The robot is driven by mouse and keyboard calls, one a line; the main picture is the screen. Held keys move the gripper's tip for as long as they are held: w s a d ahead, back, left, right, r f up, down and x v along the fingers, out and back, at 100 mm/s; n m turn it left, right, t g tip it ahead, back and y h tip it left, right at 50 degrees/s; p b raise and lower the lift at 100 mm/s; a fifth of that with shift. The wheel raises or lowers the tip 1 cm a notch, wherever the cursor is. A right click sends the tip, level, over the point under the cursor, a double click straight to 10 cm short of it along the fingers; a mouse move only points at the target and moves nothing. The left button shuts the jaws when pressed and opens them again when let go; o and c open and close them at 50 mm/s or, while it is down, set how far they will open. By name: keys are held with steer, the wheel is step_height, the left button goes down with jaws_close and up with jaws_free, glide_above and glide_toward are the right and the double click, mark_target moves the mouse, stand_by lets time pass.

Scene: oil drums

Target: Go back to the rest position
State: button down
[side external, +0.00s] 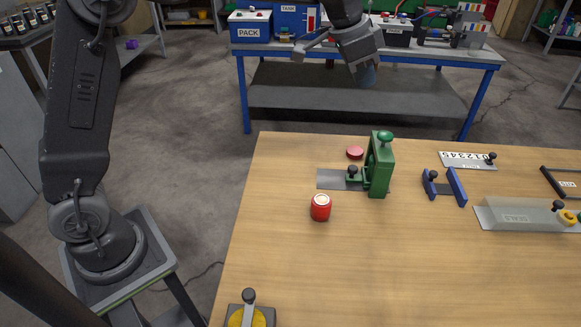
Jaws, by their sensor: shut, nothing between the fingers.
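My gripper (366,74) hangs in the air at the top of the side external view, above and beyond the far edge of the wooden table (280,270). It points down, its fingers look shut, and nothing shows between them. My arm's lower links stand at the left, and part of the arm is cut off by the top edge. A small red drum (320,208) with a pale top stands upright on the table, well apart from my gripper.
A green press (381,165) stands on a grey plate, with a red disc (355,153) behind it. Blue brackets (456,187), a number plate (468,161) and a SEALS tray (515,215) are to the right. A yellow-topped fixture (249,316) sits at the front. A blue bench (270,47) stands behind.

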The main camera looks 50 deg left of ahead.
steer(key=s+a+r+n+t+y, duration=0.1)
steer(key=s+a+r+n, duration=0.1)
steer(key=s, duration=0.5)
steer(key=s+a+r+n, duration=0.1)
steer(key=s+a+r, duration=0.15)
steer(key=s, duration=0.55)
steer(key=s+a+f+n, duration=0.1)
steer(key=s+f+n, duration=0.1)
steer(key=s, duration=0.6)
steer(key=s+a+f+n+y, duration=0.1)
steer(key=s+a+f+n, duration=0.1)
steer(key=s+f, duration=0.3)
steer(key=s, duration=0.3)
steer(key=shift+a+f+t+y, duration=0.25)
steer(key=shift+f+t+y, duration=0.05)
steer(key=shift+t, duration=0.1)
